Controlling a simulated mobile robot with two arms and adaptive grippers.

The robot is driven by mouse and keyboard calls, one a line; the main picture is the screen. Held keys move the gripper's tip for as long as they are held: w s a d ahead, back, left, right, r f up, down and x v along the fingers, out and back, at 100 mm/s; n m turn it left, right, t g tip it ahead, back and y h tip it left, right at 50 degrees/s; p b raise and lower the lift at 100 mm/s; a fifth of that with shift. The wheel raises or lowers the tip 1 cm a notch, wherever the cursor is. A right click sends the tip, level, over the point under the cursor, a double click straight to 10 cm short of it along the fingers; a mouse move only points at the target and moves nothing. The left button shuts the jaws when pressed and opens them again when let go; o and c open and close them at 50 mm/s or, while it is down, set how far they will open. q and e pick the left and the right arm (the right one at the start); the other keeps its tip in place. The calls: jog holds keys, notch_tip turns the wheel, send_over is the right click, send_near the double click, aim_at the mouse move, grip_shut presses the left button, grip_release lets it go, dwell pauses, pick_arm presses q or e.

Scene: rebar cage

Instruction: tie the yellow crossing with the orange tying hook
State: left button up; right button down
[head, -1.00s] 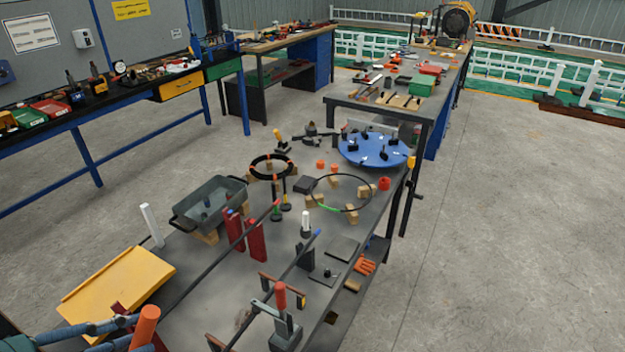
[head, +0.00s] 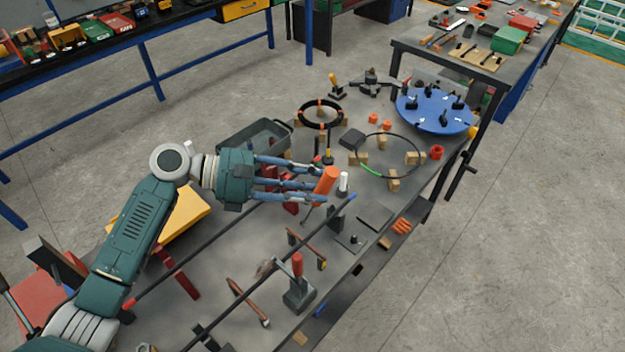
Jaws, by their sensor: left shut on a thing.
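My left gripper (head: 318,186) reaches in from the left above the middle of the bench. Its fingers are shut on the orange handle of the tying hook (head: 326,180). A thin grey shaft seems to run down from the handle, but its tip is hard to make out. Two long dark bars run diagonally below; the right bar (head: 268,275) has a blue end cap. A short brown-red crosspiece (head: 303,246) with a small yellow patch lies near this bar. I cannot tell whether that patch is the yellow crossing. My right gripper is out of view.
A red-handled tool on a dark block (head: 299,294) stands at the front. Behind the gripper are a grey tub (head: 262,138), a black ring on wooden blocks (head: 376,148) and a blue round plate (head: 436,112). A yellow tray (head: 186,214) lies partly behind my arm.

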pick_arm(q)
jog(key=shift+w+d+f, duration=0.1)
jog(key=shift+w+d, duration=0.05)
jog(key=shift+p, duration=0.4)
notch_tip(320, 180, down, 6)
jog(key=b, duration=0.2)
jog(key=shift+f, duration=0.2)
dwell(0.6)
